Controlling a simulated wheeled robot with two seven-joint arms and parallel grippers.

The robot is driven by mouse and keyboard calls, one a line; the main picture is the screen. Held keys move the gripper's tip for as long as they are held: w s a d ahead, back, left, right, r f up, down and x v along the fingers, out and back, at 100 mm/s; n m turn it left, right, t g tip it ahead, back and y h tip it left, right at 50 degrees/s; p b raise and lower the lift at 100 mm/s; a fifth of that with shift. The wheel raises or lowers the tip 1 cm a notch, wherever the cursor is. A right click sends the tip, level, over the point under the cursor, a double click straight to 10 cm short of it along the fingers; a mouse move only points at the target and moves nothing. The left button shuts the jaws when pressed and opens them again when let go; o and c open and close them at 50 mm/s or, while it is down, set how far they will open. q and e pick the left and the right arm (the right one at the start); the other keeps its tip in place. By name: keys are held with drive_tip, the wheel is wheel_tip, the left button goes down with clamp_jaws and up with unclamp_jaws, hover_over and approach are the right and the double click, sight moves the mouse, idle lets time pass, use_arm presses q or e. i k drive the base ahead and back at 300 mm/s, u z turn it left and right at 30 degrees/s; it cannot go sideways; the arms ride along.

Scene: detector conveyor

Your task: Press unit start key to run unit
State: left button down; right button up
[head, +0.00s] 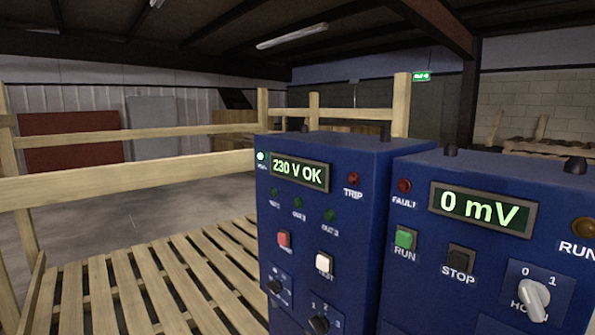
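Two blue units stand side by side at the right of the head view. The right unit (449,175) has a display (481,209) reading "0 mV". Below it are a green key labelled RUN (404,238), a black key labelled STOP (461,258) and a pale rotary switch (533,298) marked 0 and 1. Its red FAULT lamp (404,186) and amber RUN lamp (584,227) look dark. The left unit (345,215) has a display (300,173) reading "230 V OK". Neither of my grippers is in view.
The left unit has a red key (284,239), a white key (324,263) and black knobs (319,324). A slatted wooden pallet (150,285) and wooden rails (130,178) fill the left. Open floor (130,212) lies beyond.

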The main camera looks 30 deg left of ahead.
sight(403, 239)
drive_tip(key=u, duration=1.8)
drive_tip(key=k, duration=1)
drive_tip(key=z, duration=1.9)
drive_tip(key=i, duration=0.5)
drive_tip(key=u, duration=0.1)
